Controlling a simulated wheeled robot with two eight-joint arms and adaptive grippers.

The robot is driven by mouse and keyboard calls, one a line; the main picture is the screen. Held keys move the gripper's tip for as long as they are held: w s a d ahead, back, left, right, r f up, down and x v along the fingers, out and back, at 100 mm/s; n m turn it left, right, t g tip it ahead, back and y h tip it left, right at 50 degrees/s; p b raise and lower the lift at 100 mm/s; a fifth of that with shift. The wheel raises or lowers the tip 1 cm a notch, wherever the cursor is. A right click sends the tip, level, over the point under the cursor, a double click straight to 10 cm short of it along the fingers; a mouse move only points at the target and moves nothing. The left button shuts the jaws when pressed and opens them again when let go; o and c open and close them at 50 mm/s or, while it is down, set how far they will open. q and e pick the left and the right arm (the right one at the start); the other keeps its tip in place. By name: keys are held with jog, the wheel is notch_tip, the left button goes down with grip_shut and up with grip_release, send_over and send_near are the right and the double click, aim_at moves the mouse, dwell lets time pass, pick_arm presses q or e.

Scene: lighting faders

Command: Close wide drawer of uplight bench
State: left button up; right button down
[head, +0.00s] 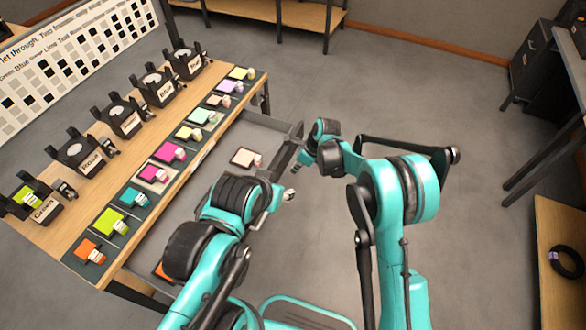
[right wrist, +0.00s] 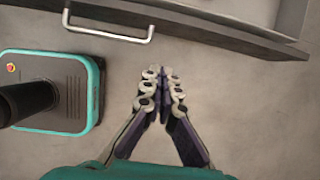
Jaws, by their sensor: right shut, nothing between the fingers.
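The wide drawer of the bench (head: 215,180) is pulled out from under the wooden top, and its grey tray shows in the head view. Its dark front (head: 286,152) lies near my grippers. In the right wrist view, the drawer front (right wrist: 225,32) and its pale bar handle (right wrist: 110,36) run across the top. My right gripper (right wrist: 162,72) is shut and empty, apart from the handle on the floor side. It also shows beside the drawer front in the head view (head: 299,166). My left gripper (head: 289,195) is small and partly hidden by its arm near the drawer front.
A swatch card (head: 243,157) lies in the drawer. Colour swatches and several black fader stands (head: 122,120) line the bench top (head: 160,135). Shelving (head: 560,250) stands at the right. Grey floor (head: 420,110) is open beyond the arms.

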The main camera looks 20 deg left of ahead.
pick_arm(q)
notch_tip(320, 180, down, 4)
jog(key=b, duration=0.4)
jog(key=shift+f, duration=0.2)
pick_arm(e)
jog(key=a+f, duration=0.7)
jog(key=f, duration=0.1)
jog(key=shift+w+a+f, duration=0.25)
jog(key=shift+a+f, duration=0.05)
jog(key=shift+f, duration=0.05)
jog(key=shift+a, duration=0.1)
